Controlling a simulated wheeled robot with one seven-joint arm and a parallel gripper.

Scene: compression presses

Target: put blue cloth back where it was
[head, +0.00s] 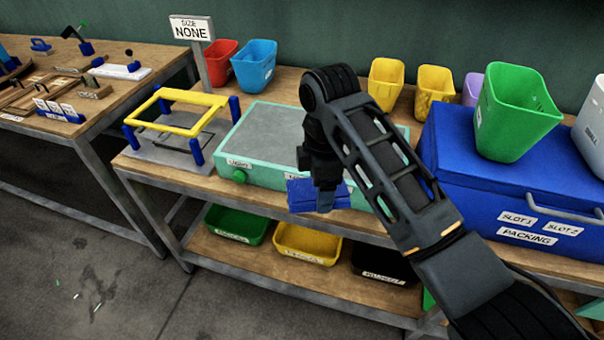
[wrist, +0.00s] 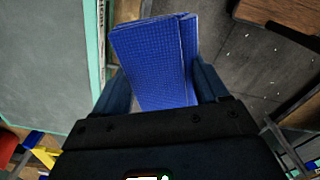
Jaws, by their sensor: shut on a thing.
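The blue cloth (head: 303,196) is a folded blue piece with a fine grid pattern. It also fills the middle of the wrist view (wrist: 155,55). My gripper (head: 325,200) is shut on it, with one finger on each side in the wrist view. The cloth is in front of the front edge of a grey-topped, mint-green press (head: 262,130). I cannot tell its exact height above the bench. My arm hides part of the press.
A blue PACKING box (head: 465,190) with a green bin (head: 515,105) on top stands right. A yellow frame (head: 185,112) stands left. Bins, including green (head: 238,222) and yellow (head: 306,240), sit on the lower shelf. Floor at left is mostly clear.

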